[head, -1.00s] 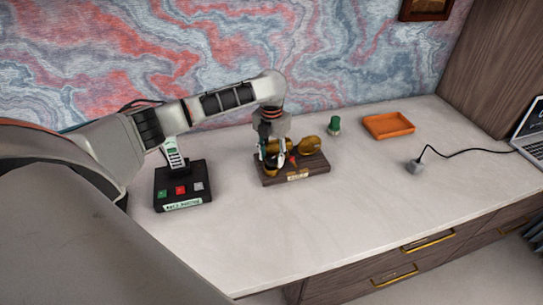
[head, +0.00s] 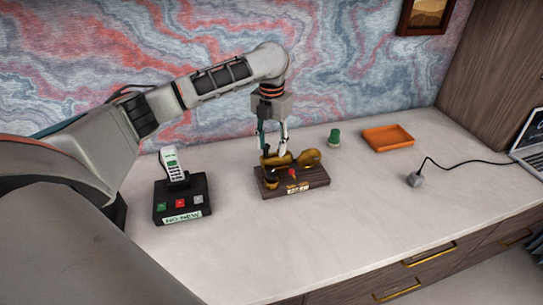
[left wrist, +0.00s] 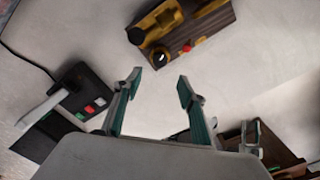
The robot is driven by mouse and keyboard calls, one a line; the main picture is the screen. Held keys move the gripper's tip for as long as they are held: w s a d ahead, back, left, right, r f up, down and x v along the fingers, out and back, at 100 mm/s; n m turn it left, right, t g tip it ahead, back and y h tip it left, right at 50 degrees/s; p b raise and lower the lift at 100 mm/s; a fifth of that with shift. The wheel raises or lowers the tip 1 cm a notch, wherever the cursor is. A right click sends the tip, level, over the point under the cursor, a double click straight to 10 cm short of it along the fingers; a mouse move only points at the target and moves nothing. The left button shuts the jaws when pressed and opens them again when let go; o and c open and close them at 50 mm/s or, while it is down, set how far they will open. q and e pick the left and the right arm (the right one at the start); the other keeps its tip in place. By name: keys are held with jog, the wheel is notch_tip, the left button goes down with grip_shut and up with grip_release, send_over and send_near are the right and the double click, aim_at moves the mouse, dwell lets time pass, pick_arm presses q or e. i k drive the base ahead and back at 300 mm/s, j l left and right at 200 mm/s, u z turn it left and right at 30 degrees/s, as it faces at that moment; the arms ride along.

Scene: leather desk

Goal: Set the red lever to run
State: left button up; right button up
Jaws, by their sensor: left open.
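A dark wooden board with brass parts (head: 317,178) sits on the desk, with a pale label on its front edge. A small red lever end (head: 292,173) shows at the front of the brass parts; its setting is too small to read. In the left wrist view the device (left wrist: 160,32) is at the top, with a round red knob (left wrist: 187,47). My left gripper (head: 273,148) points down just above and behind the left part of the device. Its fingers (left wrist: 160,80) are spread apart with nothing between them. My right gripper does not show.
A black phone base (head: 182,204) with a white handset stands left of the board. A green object (head: 334,137), an orange tray (head: 388,144) and a grey block (head: 415,180) with a cable leading to the laptop (head: 531,148) are to the right. The front of the desk is clear.

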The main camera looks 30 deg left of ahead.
aim_at(293, 176)
jog(key=k+l, duration=0.8)
jog(key=k, duration=0.05)
